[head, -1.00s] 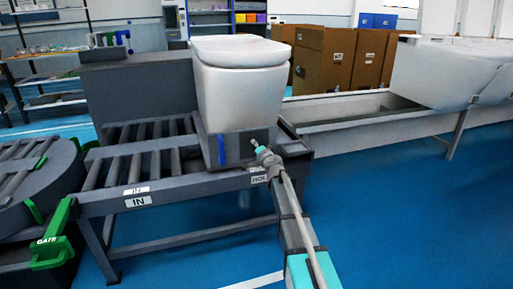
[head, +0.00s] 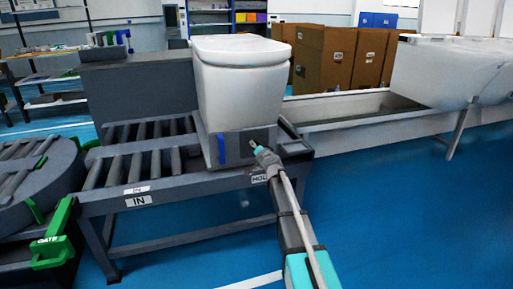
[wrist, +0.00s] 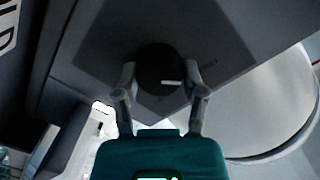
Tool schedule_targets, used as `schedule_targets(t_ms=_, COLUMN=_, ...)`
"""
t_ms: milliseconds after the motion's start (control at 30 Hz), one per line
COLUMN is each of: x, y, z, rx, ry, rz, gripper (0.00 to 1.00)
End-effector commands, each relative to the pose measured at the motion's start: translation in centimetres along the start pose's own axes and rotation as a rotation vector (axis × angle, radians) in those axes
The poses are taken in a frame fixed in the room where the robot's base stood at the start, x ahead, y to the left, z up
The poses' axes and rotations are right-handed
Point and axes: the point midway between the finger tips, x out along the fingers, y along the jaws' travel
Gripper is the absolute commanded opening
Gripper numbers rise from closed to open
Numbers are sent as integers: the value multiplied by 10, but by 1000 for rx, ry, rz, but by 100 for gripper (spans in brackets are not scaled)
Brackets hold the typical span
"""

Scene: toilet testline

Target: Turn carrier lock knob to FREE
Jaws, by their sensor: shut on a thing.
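A white toilet (head: 240,85) stands on a dark grey carrier (head: 262,137) on the roller conveyor. The lock knob (wrist: 156,62) is round and black with a short white mark, on the carrier's grey face. My gripper (wrist: 160,74) has one finger on each side of the knob and is shut on it. In the head view my gripper (head: 256,147) is at the carrier's front face, right of a blue strip (head: 222,149), and hides the knob. I cannot read lettering around the knob.
The conveyor frame carries an IN label (head: 138,201) and a partly covered label beside my arm. A green GATE lever (head: 52,247) is at the left. Brown cabinets (head: 325,55) and a long trough (head: 375,118) stand behind. Blue floor in front is clear.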

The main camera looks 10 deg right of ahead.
Motion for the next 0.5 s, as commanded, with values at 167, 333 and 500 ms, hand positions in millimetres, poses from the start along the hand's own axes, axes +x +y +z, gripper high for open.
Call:
schedule_targets(t_ms=167, x=0, y=0, z=0, rx=0, ry=1, rz=1, gripper=75)
schedule_targets(t_ms=333, x=0, y=0, z=0, rx=0, ry=1, rz=0, gripper=89)
schedule_targets(t_ms=500, x=0, y=0, z=0, rx=1, ry=0, rz=0, gripper=89)
